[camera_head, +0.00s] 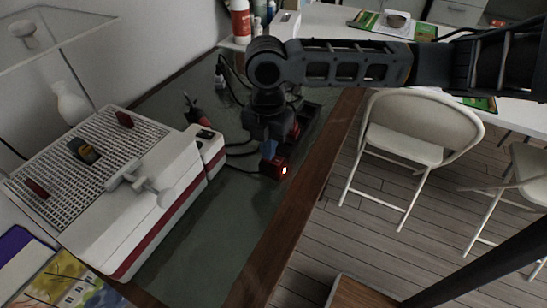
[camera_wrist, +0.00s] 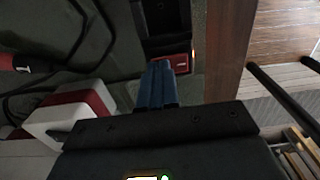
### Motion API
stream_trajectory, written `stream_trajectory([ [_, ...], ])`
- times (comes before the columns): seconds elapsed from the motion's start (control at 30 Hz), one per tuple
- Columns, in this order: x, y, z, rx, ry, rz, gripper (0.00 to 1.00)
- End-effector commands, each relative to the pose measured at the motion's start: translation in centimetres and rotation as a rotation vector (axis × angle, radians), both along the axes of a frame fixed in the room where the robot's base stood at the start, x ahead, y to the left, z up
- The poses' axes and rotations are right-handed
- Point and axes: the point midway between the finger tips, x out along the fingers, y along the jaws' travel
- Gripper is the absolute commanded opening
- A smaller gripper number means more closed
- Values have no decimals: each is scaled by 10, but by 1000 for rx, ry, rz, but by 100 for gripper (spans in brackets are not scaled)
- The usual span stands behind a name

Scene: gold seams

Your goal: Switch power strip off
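The power strip is dark with a red end (camera_head: 271,167) that carries a small lit switch (camera_head: 284,170). It lies on the dark green table top near the wooden edge. In the wrist view the red end (camera_wrist: 181,63) is at upper centre, with an orange glow at its right side. My gripper (camera_head: 270,150) points down at the red end, its blue fingers side by side and shut with nothing seen between them. In the wrist view the fingertips (camera_wrist: 162,68) are at or just over the red end; I cannot tell whether they touch. My gripper and arm hide part of the strip.
A white and red machine (camera_head: 130,190) with a grid top stands left of the strip. Black cables (camera_head: 240,152) run between them. A red-handled tool (camera_head: 193,108) lies behind. The table's wooden edge (camera_head: 290,225) is to the right, with folding chairs (camera_head: 415,130) beyond.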

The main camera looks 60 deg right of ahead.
Motion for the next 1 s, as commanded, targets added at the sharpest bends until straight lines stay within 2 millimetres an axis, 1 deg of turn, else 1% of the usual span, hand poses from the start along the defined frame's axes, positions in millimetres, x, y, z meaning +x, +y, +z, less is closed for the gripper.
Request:
stream_trajectory([
  [0.07, 0, 0, -2, 0, 1, 0, 0],
  [0.27, 0, 0, 3, 0, 1, 0, 0],
  [1.0, 0, 0, 57, 0, 1, 0, 0],
])
